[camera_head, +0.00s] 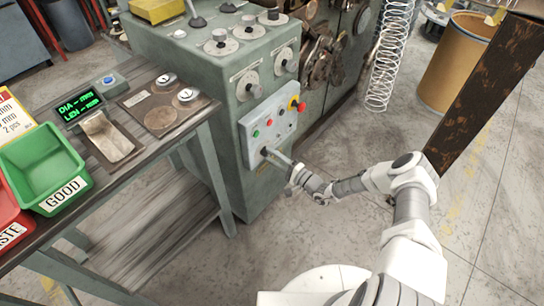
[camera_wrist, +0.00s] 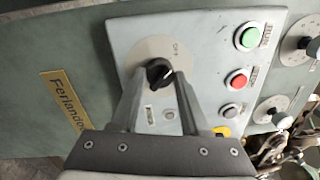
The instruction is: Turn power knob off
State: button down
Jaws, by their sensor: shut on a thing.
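The power knob (camera_wrist: 157,71) is a small black knob with a light mark on a pale round dial plate (camera_wrist: 150,50). It sits on the grey control panel (camera_wrist: 205,30) in the wrist view. My gripper (camera_wrist: 159,78) is shut on the knob, with one finger on each side. The panel also shows in the head view (camera_head: 283,128), on the front of the green machine. My gripper (camera_head: 266,153) reaches its lower left corner there and hides most of the knob. The exact setting of the knob is hard to read.
A red and yellow stop button (camera_head: 297,104) is at the panel's upper right. A bench with a green bin (camera_head: 70,188) stands left. A rusty beam (camera_head: 490,90) is at right.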

jog(key=shift+c, duration=2)
grip_release()
jog(key=p+v, duration=0.1)
jog(key=v, duration=1.6)
jog(key=shift+d, duration=0.25)
jog(key=shift+r, duration=0.1)
jog(key=s+r+n+g+h+p, duration=0.1)
jog(key=s+r+n+g+h, duration=0.2)
jog(key=r, duration=0.7)
jog(key=s+a+r+n+g+h+p, duration=0.15)
jog(key=r+n+g, duration=0.35)
jog(key=r, duration=0.6)
jog(key=s+r+n+g+h+p, duration=0.15)
jog(key=r+g, duration=0.35)
jog(key=r, duration=0.5)
jog(key=s+d+r+t+h+p, duration=0.2)
jog(key=s+r, duration=0.6)
jog(key=r, duration=0.4)
jog(key=s+d+r+t+h+p, duration=0.1)
jog(key=s+r+t+h, duration=0.4)
jog(key=s+r, duration=0.3)
notch_tip(320, 180, up, 4)
jog(key=shift+s+d+r+h+p, duration=0.15)
jog(key=shift+s+d+h+p, duration=0.25)
jog(key=shift+h, duration=0.5)
